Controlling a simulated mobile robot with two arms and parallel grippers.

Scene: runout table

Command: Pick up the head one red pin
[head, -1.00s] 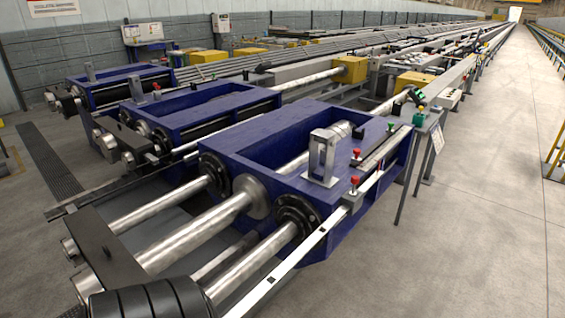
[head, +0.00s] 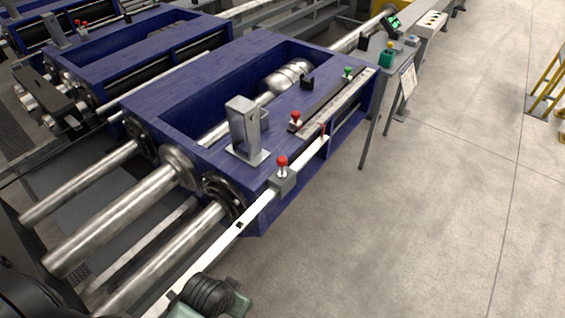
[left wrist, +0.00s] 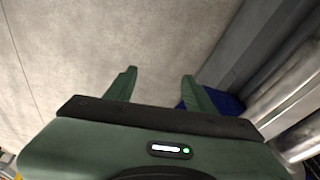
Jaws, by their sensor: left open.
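Red-topped pins show in the head view on the nearest blue machine. One red pin (head: 282,162) stands upright on a small grey block on the white rail at the machine's front right corner. A second red pin (head: 295,118) stands on the machine's top, beside the dark slotted strip. I cannot tell which the task calls head one. My left gripper (left wrist: 157,78) is open and empty in the left wrist view, with bare floor behind its fingers. No red pin shows there. A green-grey part of my arm is at the bottom of the head view; its fingertips are not visible there.
The blue machine (head: 190,85) has an upright grey bracket (head: 244,130) left of the pins and thick steel rods at its front. A green-topped pin (head: 348,72) stands farther back. The concrete floor (head: 430,210) at right is clear.

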